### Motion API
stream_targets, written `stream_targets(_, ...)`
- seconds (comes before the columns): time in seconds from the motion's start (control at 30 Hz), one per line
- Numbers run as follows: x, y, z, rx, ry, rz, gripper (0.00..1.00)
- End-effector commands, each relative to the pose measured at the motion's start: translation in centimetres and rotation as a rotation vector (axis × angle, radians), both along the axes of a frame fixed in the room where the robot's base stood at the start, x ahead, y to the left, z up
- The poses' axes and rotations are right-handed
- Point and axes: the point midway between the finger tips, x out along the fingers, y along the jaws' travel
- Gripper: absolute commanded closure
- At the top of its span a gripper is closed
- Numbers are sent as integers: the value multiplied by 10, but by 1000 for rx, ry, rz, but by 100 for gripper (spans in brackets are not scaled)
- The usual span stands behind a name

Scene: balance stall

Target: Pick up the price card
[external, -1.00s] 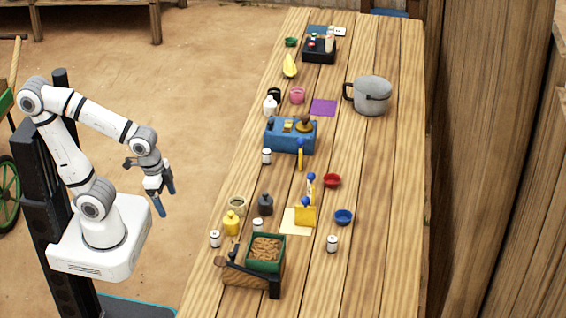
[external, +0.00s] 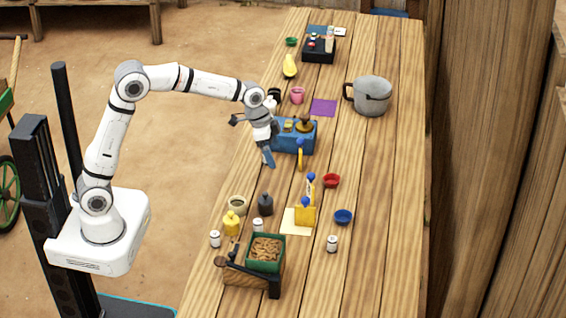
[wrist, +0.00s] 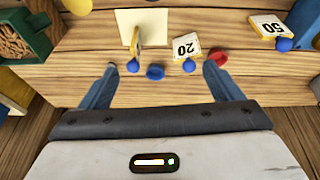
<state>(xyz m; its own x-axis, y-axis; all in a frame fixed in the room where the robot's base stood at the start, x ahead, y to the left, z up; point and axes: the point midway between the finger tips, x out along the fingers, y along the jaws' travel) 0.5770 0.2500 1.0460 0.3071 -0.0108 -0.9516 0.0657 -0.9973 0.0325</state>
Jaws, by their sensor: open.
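Three price cards with blue ball tops or feet stand on the table. A yellow card (external: 305,214) stands on the cream sheet, edge-on in the wrist view (wrist: 135,40). My gripper (external: 268,160) is open and empty, above the table and apart from the cards.
A red bowl (external: 332,180) and a blue bowl (external: 343,216) lie beyond the cards. The blue box (external: 290,138) is beside my gripper. A green tray (external: 265,250), a dark bottle (external: 265,205) and small jars stand nearby. The table's right side is mostly clear.

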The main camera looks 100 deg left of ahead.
Motion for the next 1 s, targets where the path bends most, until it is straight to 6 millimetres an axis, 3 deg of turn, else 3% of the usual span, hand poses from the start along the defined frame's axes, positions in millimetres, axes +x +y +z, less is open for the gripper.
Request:
stream_targets(0.03,10,32,-10,-1,-5,15,15)
stream_targets(0.2,29,126,-45,12,-35,34,15)
stream_targets(0.3,30,174,-66,21,-52,43,15)
stream_targets(0.43,27,217,-88,32,-68,50,15)
stream_targets(0.6,25,240,-102,39,-77,51,15)
stream_targets(1.0,42,239,-143,37,-75,50,15)
